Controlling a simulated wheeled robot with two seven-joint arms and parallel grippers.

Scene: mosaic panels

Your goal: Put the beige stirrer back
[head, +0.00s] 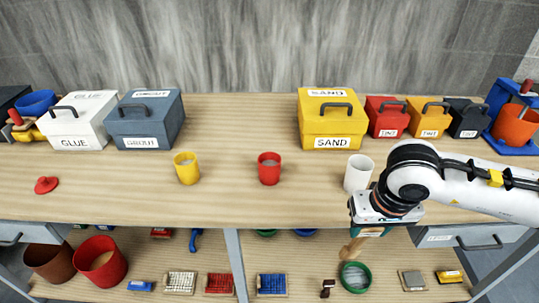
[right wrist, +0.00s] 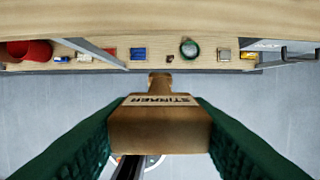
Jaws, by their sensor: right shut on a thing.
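My right gripper (head: 370,229) hangs in front of the table's front edge, below the white cup. Its two green fingers are shut on the beige stirrer (right wrist: 160,128), a wooden block-like handle with a label reading STIRRER, seen upside down in the right wrist view. In the head view the stirrer (head: 352,248) shows only in part below the gripper, above the lower shelf in the picture. Its lower end is hard to make out. The white cup (head: 358,173) stands on the table just behind the gripper. My left gripper is not in view.
A red cup (head: 269,168) and a yellow cup (head: 187,168) stand on the table (head: 228,196). Labelled boxes line the back, including the yellow SAND box (head: 331,119). On the lower shelf are a green ring-like container (head: 355,277), a red bucket (head: 99,262) and several small blocks.

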